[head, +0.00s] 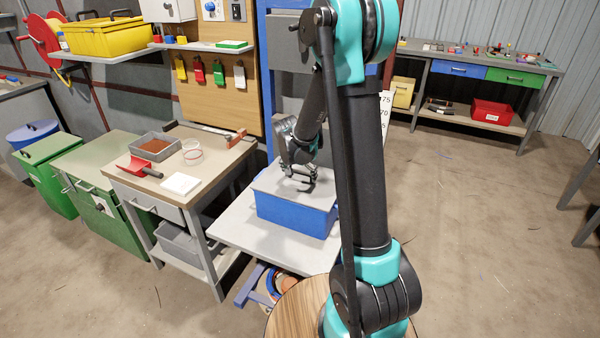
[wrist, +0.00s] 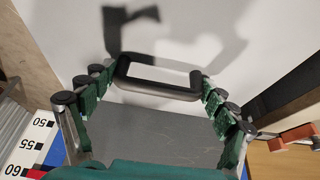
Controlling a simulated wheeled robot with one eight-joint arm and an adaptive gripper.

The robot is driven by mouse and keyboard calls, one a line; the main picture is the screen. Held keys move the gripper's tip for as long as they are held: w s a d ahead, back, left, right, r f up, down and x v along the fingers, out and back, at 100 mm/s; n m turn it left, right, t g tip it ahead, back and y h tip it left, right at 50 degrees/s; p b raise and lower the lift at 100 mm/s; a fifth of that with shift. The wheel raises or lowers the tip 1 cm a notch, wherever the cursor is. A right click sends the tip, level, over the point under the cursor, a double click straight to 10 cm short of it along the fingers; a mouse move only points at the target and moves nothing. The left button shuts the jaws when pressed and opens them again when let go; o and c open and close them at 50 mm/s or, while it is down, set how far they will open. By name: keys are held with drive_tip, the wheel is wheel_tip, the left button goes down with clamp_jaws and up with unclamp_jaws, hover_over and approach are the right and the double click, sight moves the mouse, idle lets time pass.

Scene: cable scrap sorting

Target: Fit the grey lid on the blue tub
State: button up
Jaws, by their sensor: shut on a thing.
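The blue tub (head: 290,212) stands on a pale grey table. The grey lid (head: 272,180) lies across the tub's top, roughly in line with its rim; I cannot tell whether it is fully seated. My gripper (head: 305,182) reaches down to the lid from above. In the wrist view my gripper (wrist: 155,82) has its green-padded fingers at both ends of the lid's black loop handle (wrist: 158,91), shut on it. The lid (wrist: 150,125) fills the middle of that view. My arm hides part of the tub's right side in the head view.
The pale table (head: 235,232) has free room left and in front of the tub. A workbench (head: 205,190) at left holds a grey tray (head: 154,147), a red scoop (head: 135,167) and a white block (head: 181,184). A blue post (head: 267,100) rises behind the tub.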

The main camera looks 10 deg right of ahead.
idle(0.7)
drive_tip(key=o, duration=1.2)
drive_tip(key=v, duration=1.2)
drive_tip(key=s+d+f+n, duration=0.2)
drive_tip(key=s, duration=0.6)
drive_tip(key=s+d+f+n+y, duration=0.1)
drive_tip(key=s+d+f+n, duration=0.1)
drive_tip(key=s, duration=0.6)
drive_tip(key=s+d+f+n+y, duration=0.1)
drive_tip(key=s+f, duration=0.3)
drive_tip(key=s, duration=0.5)
drive_tip(key=shift+d+n+t, duration=0.3)
drive_tip(key=shift+d+n, duration=0.6)
drive_tip(key=shift+w+r, duration=0.1)
